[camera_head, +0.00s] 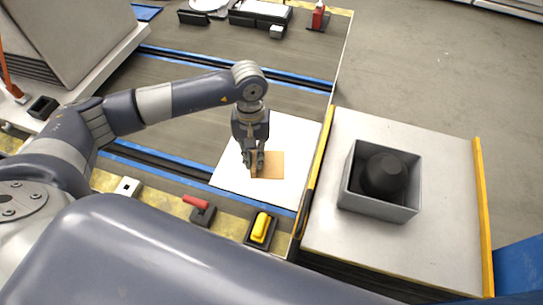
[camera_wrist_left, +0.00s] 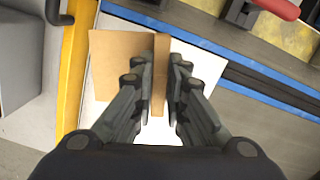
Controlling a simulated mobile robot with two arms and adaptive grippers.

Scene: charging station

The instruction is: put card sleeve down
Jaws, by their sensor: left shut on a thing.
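The card sleeve (camera_head: 270,165) is a flat tan-brown piece over a white sheet (camera_head: 288,130) on the table. My left gripper (camera_head: 254,165) points down at the sleeve's left side and is shut on it. In the left wrist view, the fingers (camera_wrist_left: 160,85) pinch a narrow upright tan edge of the card sleeve (camera_wrist_left: 118,65), and a wider tan face spreads out to the left. I cannot tell whether the sleeve touches the sheet. My right gripper is in neither view.
A grey open box (camera_head: 378,205) with a dark round object stands on the white-topped surface at the right. A yellow item in a black holder (camera_head: 261,229) and a red-handled item (camera_head: 200,208) sit along the front edge. Blue-edged rails (camera_head: 170,165) cross the table.

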